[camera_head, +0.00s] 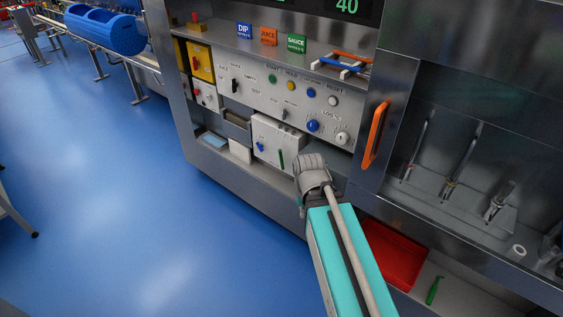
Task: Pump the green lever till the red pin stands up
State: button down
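A slim green lever (281,160) stands upright on the front of a white box (274,146) in the lower part of the steel cabinet. The box also has a blue knob (260,147). I cannot make out a red pin on it. My arm reaches in from the bottom right, and its grey end with my gripper (311,168) is just right of the lever and overlaps the box's right edge in the picture. The fingers cannot be made out, so I cannot tell whether they are open or touching anything.
A grey control panel (240,91) with knobs and buttons is above the box. An orange handle (375,134) sticks out at the right. A red tray (393,254) and a small green tool (434,290) are lower right.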

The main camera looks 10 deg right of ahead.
aim_at(280, 152)
jog(key=k, duration=0.4)
jog(key=u, duration=0.85)
jog(key=i, duration=1.35)
jog(key=z, duration=0.7)
